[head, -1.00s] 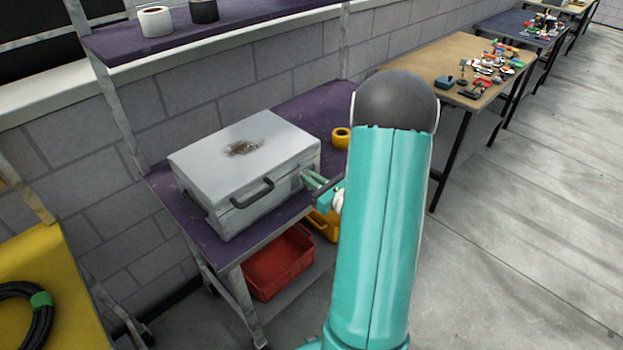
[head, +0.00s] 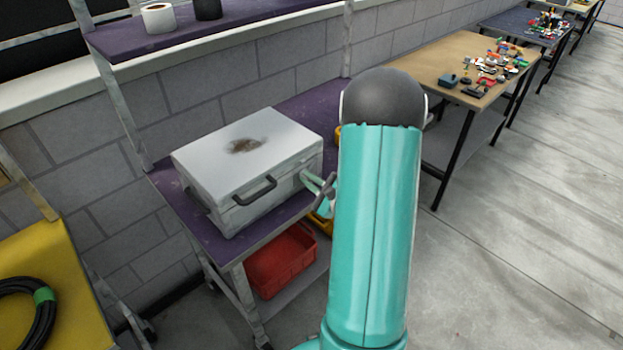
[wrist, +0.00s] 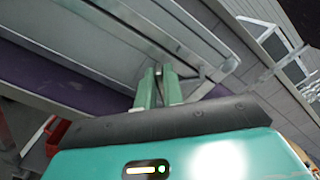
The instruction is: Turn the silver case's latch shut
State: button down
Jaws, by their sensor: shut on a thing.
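The silver case (head: 245,150) lies closed on the purple cart shelf, a brown smudge on its lid and a dark handle on its front. Its side fills the upper part of the wrist view (wrist: 120,35). My gripper (head: 312,180) is at the case's right side, partly hidden behind my arm. In the wrist view, its two green fingers (wrist: 158,85) are close together against the case's side below the lid edge. They are shut on the latch, which is mostly hidden between them; a grey metal piece shows just right of the fingers.
The purple shelf (head: 287,110) has an upper shelf with two rolls above it. A red bin (head: 280,262) sits below. A yellow table (head: 60,285) with a coiled black cable stands at left. A wooden table (head: 455,62) with small parts stands at right.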

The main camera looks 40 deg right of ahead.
jog(key=n, duration=0.4)
jog(key=shift+s+a+f+n, duration=0.1)
jog(key=shift+a+f+n, duration=0.1)
jog(key=shift+f+n, duration=0.15)
jog(key=n, duration=0.4)
jog(key=shift+f, duration=0.35)
jog(key=c, duration=1.5)
grip_release()
jog(key=shift+s, duration=0.1)
jog(key=s, duration=1.3)
jog(key=shift+s+d, duration=0.15)
jog(key=shift+s, duration=0.15)
